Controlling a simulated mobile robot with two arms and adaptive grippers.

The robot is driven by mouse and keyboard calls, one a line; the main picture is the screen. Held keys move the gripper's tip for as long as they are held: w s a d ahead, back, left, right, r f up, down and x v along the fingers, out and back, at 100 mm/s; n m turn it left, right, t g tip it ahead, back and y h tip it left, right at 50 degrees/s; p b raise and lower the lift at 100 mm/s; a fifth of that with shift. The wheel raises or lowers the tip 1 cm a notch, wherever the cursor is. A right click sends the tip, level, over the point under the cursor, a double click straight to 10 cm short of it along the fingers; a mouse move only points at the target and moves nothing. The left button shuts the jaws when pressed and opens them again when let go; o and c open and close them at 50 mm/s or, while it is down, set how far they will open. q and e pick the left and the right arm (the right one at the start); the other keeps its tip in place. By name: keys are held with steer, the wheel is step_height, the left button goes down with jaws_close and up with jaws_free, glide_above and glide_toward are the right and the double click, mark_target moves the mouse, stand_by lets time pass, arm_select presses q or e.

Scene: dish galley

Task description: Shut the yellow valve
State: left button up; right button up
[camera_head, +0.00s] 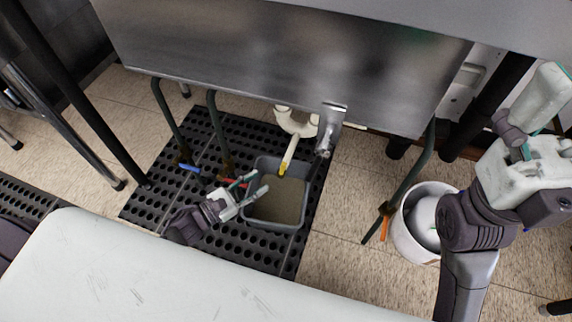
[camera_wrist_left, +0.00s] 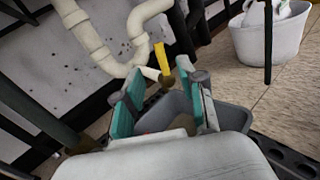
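The yellow valve handle (camera_head: 282,169) shows at the lower end of a pale pipe under the steel sink, above a grey bin.
The grey bin (camera_head: 270,222) stands on a black perforated mat (camera_head: 150,205). Blue (camera_head: 190,168) and red (camera_head: 222,179) handles are on pipes to the left. An orange handle (camera_head: 384,229) and a white bucket (camera_head: 404,240) are to the right. The steel sink (camera_head: 270,55) overhangs.

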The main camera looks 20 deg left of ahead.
mark_target(284, 174)
arm_select(q)
steer(key=b+x, duration=0.2)
steer(key=x, duration=0.7)
steer(key=shift+w+d, duration=0.15)
steer(key=shift+w, duration=0.05)
jaws_close()
